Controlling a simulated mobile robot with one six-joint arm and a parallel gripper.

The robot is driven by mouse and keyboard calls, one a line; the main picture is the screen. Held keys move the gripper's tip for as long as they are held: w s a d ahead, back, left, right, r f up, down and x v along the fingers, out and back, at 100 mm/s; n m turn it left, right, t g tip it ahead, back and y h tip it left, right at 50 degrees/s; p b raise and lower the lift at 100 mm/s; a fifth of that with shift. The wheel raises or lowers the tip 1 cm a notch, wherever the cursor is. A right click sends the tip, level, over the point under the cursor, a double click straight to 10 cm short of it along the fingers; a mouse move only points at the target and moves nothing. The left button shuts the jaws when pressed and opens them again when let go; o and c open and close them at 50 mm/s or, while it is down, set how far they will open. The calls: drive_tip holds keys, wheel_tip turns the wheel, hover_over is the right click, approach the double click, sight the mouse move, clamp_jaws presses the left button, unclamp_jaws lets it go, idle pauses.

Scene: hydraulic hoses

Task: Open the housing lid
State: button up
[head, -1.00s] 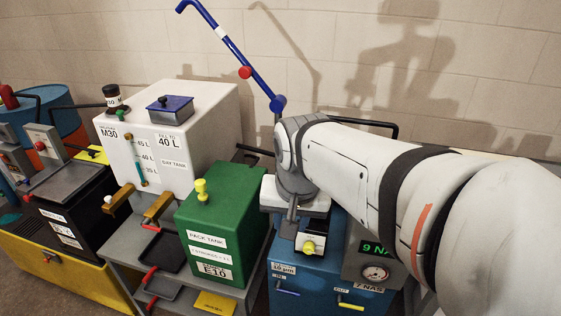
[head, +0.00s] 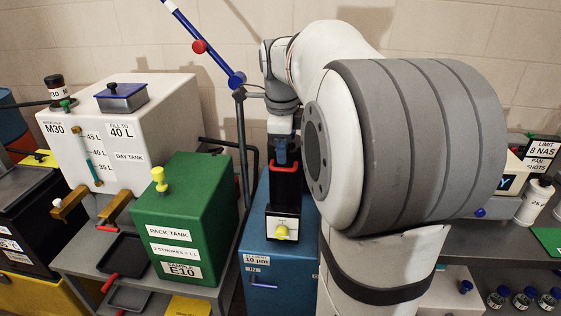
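A narrow black housing (head: 285,192) stands on the blue cabinet (head: 262,232), with a red handle (head: 289,169) across its upper part. A white front plate with a yellow knob (head: 281,232) is at its near end. I cannot tell where its lid's edge runs, and no raised lid shows. My gripper (head: 283,158) points down at the far end of the housing, right by the red handle. I cannot tell whether it touches the handle. Its fingers are small and partly merged with the dark parts, so their opening is unclear.
The green pack tank (head: 188,222) stands close on the left, with the white day tank (head: 125,135) behind it. A blue pole (head: 206,50) with a red ball rises behind left. Bottles (head: 524,297) stand on a shelf at right. My arm hides the area right of the housing.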

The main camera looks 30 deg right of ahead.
sight(283, 168)
drive_tip(key=shift+w+d+f, duration=0.1)
drive_tip(key=shift+w+f, duration=0.05)
drive_tip(key=shift+f, duration=1)
drive_tip(key=shift+w+d+f, duration=0.1)
drive_tip(key=shift+w+f, duration=0.05)
drive_tip(key=shift+f, duration=1)
drive_tip(key=shift+c, duration=0.2)
clamp_jaws()
